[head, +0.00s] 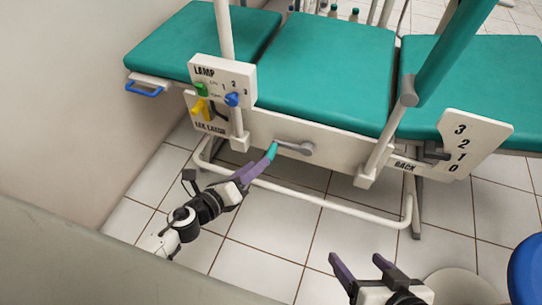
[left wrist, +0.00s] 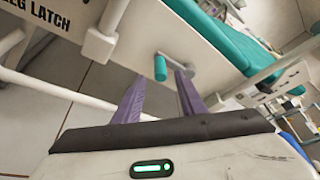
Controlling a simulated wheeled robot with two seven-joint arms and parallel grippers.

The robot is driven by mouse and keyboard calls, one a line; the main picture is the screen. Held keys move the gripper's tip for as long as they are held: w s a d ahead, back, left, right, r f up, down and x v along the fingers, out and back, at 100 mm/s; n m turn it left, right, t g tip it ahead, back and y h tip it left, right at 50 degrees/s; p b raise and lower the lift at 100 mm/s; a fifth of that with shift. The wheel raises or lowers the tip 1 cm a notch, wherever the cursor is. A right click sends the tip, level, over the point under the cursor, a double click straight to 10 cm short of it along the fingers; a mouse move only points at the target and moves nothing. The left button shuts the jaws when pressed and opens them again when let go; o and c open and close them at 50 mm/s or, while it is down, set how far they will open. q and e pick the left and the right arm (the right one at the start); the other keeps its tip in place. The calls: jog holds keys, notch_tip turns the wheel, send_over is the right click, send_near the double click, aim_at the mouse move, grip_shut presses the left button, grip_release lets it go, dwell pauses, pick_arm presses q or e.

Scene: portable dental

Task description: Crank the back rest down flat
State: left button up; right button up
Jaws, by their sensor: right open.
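The crank on the chair's side has a grey arm (head: 294,148) and a teal handle (head: 272,151); the handle also shows in the left wrist view (left wrist: 160,68). My left gripper (head: 263,166) is at the handle. Its purple fingers are apart, with the handle in view between their tips (left wrist: 160,77); contact cannot be told. The green back rest pad (head: 480,85) lies at the right, looking close to level. The BACK scale plate (head: 462,142) reads 3 to 0, with a dark pointer by its lower numbers. My right gripper (head: 357,266) is open and empty, low over the floor.
A lamp box (head: 222,80) with coloured switches and a leg latch panel (head: 207,113) stand left of the crank. A green padded bar (head: 450,50) rises at the right. A white frame rail (head: 310,205) runs below. A blue round seat (head: 526,270) is at lower right.

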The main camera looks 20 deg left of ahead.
aim_at(271, 153)
pick_arm(q)
jog(key=b+x, duration=0.1)
jog(key=x, duration=0.7)
jog(key=shift+w, duration=0.15)
grip_shut()
